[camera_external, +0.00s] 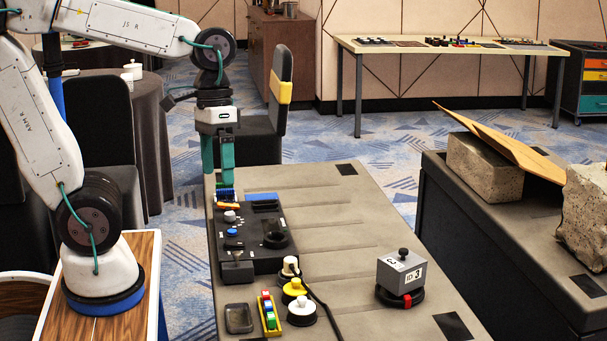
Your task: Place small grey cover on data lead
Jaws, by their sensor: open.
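My gripper (218,176) points down at the far left end of the grey table, its two teal fingers apart. Its tips are just above or beside a blue and orange part at the end of the black panel; contact is unclear. A black lead (318,297) runs from the cream-topped round piece (290,266) toward the front edge.
The black panel (238,255) carries knobs and a lever. Yellow (294,288) and white (301,312) round pieces, a coloured block strip (269,313) and a dark tray (238,318) stand in front. The table's middle (335,215) is clear. Stone blocks (484,168) lie on the right bench.

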